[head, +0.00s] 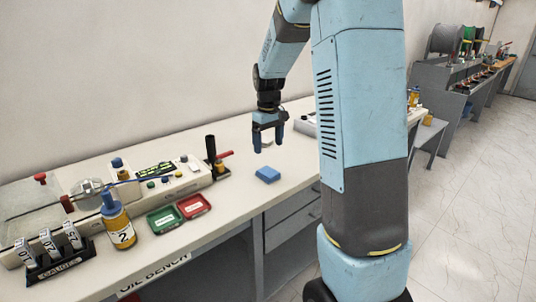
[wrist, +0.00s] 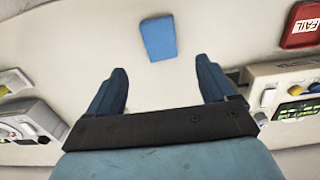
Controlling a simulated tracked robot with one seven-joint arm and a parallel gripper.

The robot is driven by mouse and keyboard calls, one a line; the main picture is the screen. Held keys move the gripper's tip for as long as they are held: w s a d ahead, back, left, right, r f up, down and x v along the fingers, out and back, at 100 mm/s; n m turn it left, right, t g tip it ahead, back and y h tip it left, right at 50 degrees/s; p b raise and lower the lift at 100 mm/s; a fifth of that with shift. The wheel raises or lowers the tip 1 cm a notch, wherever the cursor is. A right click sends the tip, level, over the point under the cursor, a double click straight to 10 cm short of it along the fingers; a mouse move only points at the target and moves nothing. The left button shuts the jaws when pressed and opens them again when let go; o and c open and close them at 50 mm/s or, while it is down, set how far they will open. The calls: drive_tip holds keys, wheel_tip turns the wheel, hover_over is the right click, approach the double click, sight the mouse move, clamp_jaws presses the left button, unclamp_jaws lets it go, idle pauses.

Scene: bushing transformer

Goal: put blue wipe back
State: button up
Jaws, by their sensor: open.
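The blue wipe (head: 267,174) is a small blue block-like pad lying on the pale bench top, near the bench's front edge. It also shows in the wrist view (wrist: 158,38), just beyond my fingertips and between their lines. My gripper (head: 268,148) points down above the bench, a little behind the wipe in the head view. In the wrist view my gripper (wrist: 160,75) has its two blue fingers spread wide with nothing between them. The wipe is apart from both fingers.
A red tray (head: 194,205) and a green tray (head: 165,219) lie left of the wipe. A stand with a black post and red lever (head: 217,160), a white instrument (head: 165,180), a bottle (head: 117,222) and a gauge rack (head: 52,257) stand further left. Bench around the wipe is clear.

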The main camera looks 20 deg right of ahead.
drive_tip(key=s+a+r+m+t, duration=0.2)
drive_tip(key=s+a+r+t, duration=0.1)
drive_tip(key=s+r, duration=1)
drive_tip(key=s+a+m+t, duration=0.1)
drive_tip(key=s+a+t, duration=0.1)
drive_tip(key=s, duration=1.5)
drive_tip(key=shift+a+m+t, duration=0.3)
drive_tip(key=shift+a+m, duration=0.1)
drive_tip(key=shift+a, duration=0.05)
drive_tip(key=shift+r, duration=0.1)
